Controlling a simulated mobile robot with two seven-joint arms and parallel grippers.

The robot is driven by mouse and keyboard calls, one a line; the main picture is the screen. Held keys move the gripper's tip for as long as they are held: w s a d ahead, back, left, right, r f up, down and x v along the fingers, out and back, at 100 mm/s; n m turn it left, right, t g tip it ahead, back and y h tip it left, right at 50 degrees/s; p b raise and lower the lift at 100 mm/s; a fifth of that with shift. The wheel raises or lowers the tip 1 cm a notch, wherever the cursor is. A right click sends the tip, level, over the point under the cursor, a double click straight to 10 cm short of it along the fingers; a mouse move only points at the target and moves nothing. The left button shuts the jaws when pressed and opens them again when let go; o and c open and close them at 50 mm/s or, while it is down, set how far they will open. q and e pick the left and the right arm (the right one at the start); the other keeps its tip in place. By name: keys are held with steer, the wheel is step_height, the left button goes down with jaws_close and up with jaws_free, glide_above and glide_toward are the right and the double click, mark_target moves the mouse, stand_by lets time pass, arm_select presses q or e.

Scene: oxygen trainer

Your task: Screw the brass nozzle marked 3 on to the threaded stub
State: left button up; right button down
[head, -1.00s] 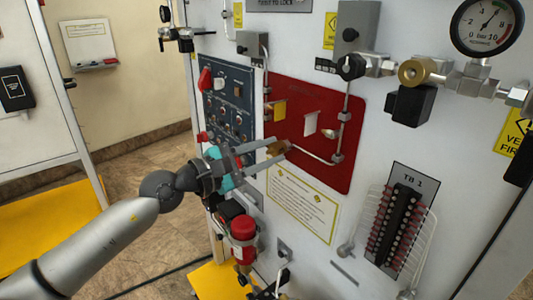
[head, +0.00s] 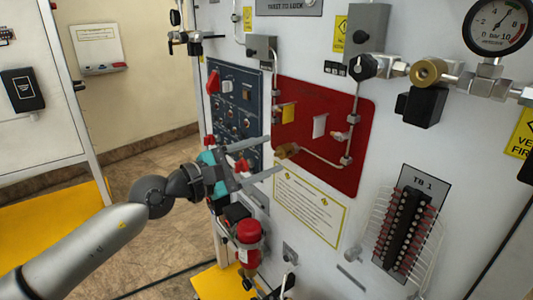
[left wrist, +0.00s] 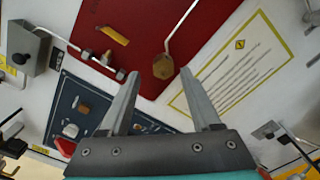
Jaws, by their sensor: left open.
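A brass nozzle (head: 288,151) sits at the lower left end of a thin bent pipe on the red panel (head: 364,115). In the left wrist view the hexagonal brass nozzle (left wrist: 163,66) shows just beyond the fingertips, between their lines. The stub's thread is hidden, and I cannot read any number on the nozzle. My left gripper (head: 276,152) is open and empty, pointing at the nozzle from the left; its two fingers (left wrist: 160,72) stand apart, without touching the nozzle. My right gripper is not in view.
A dark blue control panel (head: 222,85) with a red knob stands left of the red panel. A yellow-bordered notice (head: 310,205) is below the nozzle. A red cylinder (head: 248,240) hangs under my left gripper. A terminal block (head: 403,222) and gauge (head: 498,25) are at right.

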arm_select(q)
steer(key=shift+s+a+f, duration=0.4)
steer(key=shift+s+a, duration=0.05)
steer(key=shift+a, duration=0.15)
steer(key=n+p, duration=0.2)
steer(key=n, duration=0.1)
steer(key=shift+w+d+n, duration=0.1)
steer(key=shift+d+n, duration=0.2)
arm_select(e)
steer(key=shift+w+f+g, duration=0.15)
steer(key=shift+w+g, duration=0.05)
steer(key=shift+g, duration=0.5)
arm_select(q)
steer(key=shift+r+p, duration=0.1)
steer(key=shift+p, duration=0.25)
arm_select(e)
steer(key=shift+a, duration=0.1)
arm_select(q)
steer(key=shift+d+r+n+p, duration=0.2)
steer(key=shift+n+p, duration=0.7)
steer(key=shift+p, duration=0.05)
steer(key=shift+a+f+n+p, duration=0.1)
steer(key=shift+n+p, duration=0.25)
steer(key=shift+n, duration=0.45)
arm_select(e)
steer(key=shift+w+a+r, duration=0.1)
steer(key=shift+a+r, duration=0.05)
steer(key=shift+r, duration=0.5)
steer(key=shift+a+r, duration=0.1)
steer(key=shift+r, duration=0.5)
